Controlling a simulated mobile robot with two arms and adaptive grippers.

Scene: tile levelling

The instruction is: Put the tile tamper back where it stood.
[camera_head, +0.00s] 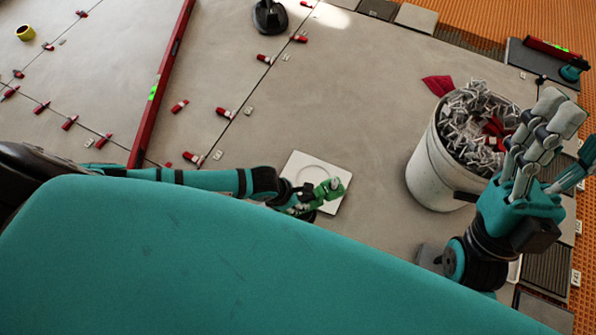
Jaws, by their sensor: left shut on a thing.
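The tile tamper (328,189) shows as a green piece at the end of my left arm. My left gripper (312,196) is shut on it, over a pale square board (304,166) with a round ring outline. The gripper and the board's surroundings hide the tamper's lower part, so I cannot tell whether it touches the board. My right gripper (548,150) is raised at the right, fingers extended and apart, with nothing seen in it.
A white bucket (428,172) full of grey clips stands right of the board. A long red level (163,82) lies on the tiles at the left. Several red wedges dot the tile joints. A black suction cup (269,16) stands at the top. Bare floor lies between board and bucket.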

